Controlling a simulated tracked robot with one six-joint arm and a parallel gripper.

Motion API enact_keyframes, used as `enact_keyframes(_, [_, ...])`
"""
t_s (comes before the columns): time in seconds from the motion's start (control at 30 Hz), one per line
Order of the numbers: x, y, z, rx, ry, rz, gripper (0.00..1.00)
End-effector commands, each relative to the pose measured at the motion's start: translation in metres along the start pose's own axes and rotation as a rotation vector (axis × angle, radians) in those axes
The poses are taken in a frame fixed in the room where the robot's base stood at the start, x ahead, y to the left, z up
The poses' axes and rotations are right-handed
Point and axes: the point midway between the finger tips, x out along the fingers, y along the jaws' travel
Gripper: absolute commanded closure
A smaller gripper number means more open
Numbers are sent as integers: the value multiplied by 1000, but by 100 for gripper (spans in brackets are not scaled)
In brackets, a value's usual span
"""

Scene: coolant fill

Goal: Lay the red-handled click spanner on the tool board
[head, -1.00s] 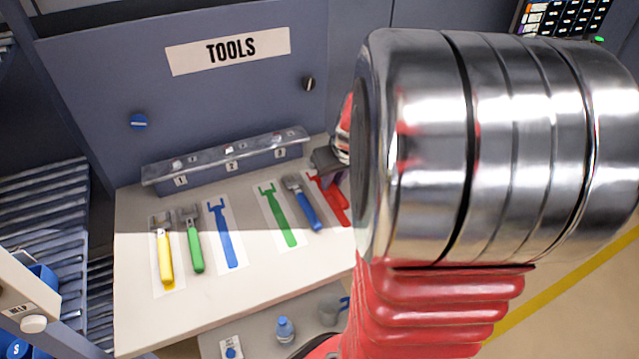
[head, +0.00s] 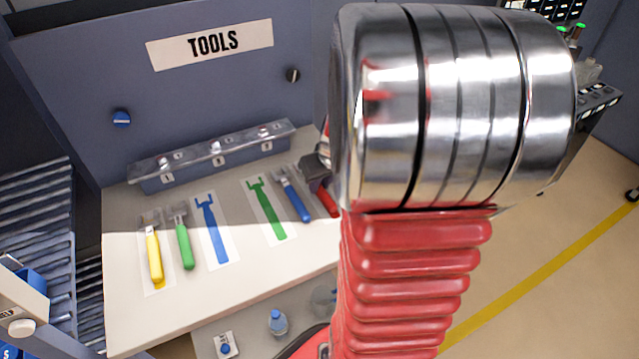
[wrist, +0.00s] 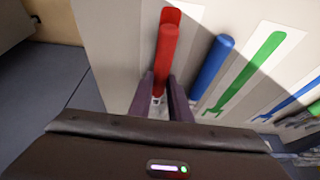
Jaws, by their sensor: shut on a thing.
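The red-handled click spanner (wrist: 166,62) is between the fingers of my gripper (wrist: 163,94) in the wrist view. Its red handle points away from my gripper, over a red painted outline on a white patch. The fingers and my gripper hide the spanner's head. In the head view, the red handle (head: 327,202) shows beside my arm, and my gripper (head: 317,178) is partly hidden by the arm. The tool board (head: 290,257) is the pale surface with coloured outlines. I cannot tell whether the spanner touches it.
A blue-handled spanner (head: 293,195) lies just left of my gripper in the head view. Empty green (head: 267,208) and blue (head: 213,230) outlines follow, then green-handled (head: 184,240) and yellow-handled (head: 153,255) spanners. A numbered rack (head: 215,158) stands along the back.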

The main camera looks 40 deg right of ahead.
Motion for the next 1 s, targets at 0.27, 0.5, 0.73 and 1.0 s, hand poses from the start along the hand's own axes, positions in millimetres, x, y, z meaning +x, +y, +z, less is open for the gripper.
enact_keyframes(0.27, [2, 0, 1, 0, 0, 0, 73])
enact_keyframes(0.5, [2, 0, 1, 0, 0, 0, 64])
enact_keyframes(0.73, [-2, 0, -1, -1, 1, 1, 64])
enact_keyframes(1.0, [-24, 1, -1, 1, 4, 1, 64])
